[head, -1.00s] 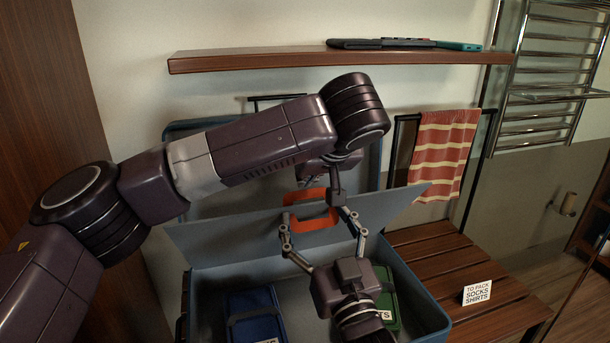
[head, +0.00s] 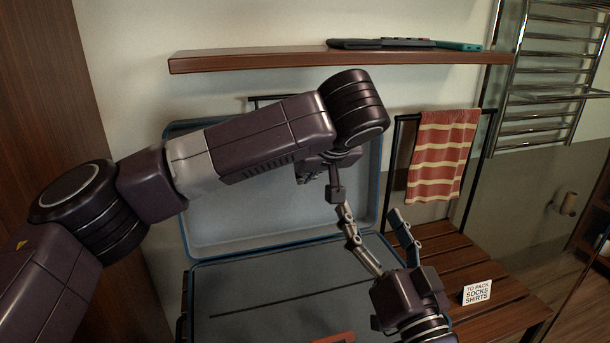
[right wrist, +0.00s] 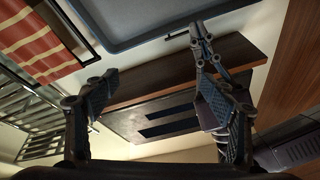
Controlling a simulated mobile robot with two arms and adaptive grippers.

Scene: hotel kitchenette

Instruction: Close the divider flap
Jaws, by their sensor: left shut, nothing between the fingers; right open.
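The divider flap (head: 262,292) is a grey-blue panel that lies down over the suitcase base, with a dark slit across it. Its orange-red handle (head: 336,338) shows at the bottom edge of the head view. The contents under the flap are hidden. The blue suitcase (head: 190,262) is open, its lid (head: 215,225) upright behind. My left gripper (head: 337,196) is shut and empty, above the suitcase in front of the lid. My right gripper (head: 371,212) is open and empty over the suitcase's right side, fingers pointing up; its spread fingers show in the right wrist view (right wrist: 145,85).
A slatted wooden bench (head: 505,290) carries the suitcase and a small sign (head: 477,292). A striped towel (head: 442,155) hangs at the right. A wall shelf (head: 300,58) is above, and a metal towel rack (head: 550,80) stands at the far right.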

